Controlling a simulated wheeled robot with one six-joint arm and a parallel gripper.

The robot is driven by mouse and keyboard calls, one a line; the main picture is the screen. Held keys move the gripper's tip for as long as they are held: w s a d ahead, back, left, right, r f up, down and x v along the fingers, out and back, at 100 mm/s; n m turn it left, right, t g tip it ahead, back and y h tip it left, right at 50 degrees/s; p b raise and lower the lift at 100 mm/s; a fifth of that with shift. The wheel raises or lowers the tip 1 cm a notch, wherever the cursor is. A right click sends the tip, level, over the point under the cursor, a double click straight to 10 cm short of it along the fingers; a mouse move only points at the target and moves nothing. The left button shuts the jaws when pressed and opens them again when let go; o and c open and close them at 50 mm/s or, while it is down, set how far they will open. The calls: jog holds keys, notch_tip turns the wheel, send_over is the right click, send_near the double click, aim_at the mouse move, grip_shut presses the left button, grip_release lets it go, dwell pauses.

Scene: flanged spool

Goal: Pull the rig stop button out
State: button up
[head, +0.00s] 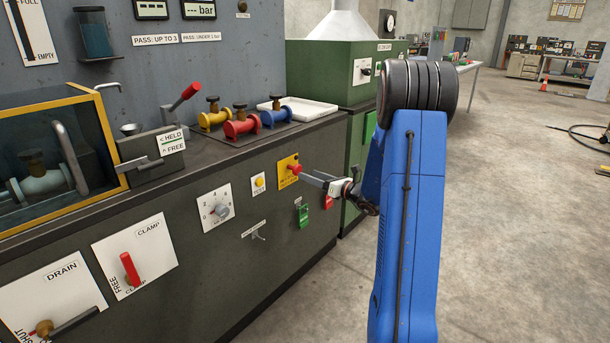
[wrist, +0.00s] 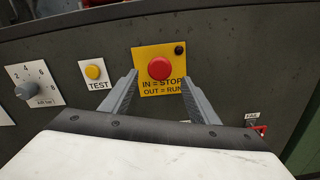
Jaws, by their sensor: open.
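The rig stop button is a red round knob (wrist: 160,68) on a yellow plate (wrist: 149,86), lettered "IN = STOP, OUT = RUN", in the wrist view. In the head view the red button (head: 295,169) sits on its yellow plate (head: 284,177) on the front of the dark green bench. My gripper (wrist: 158,84) is open, with one finger low to the left of the button and the other low to the right. In the head view my gripper (head: 304,176) points at the button from the right. Whether the fingers flank the button's head or stop short is hard to tell.
A yellow TEST button (wrist: 93,72) and a numbered dial (wrist: 27,91) are left of the stop plate. A small dark spot (wrist: 179,50) is on the plate. Below are green (head: 303,216) and red (head: 328,202) tags. Open floor (head: 510,200) lies to the right.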

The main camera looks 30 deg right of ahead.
jog(key=v, duration=1.2)
jog(key=shift+s, duration=0.25)
jog(key=shift+d, duration=0.1)
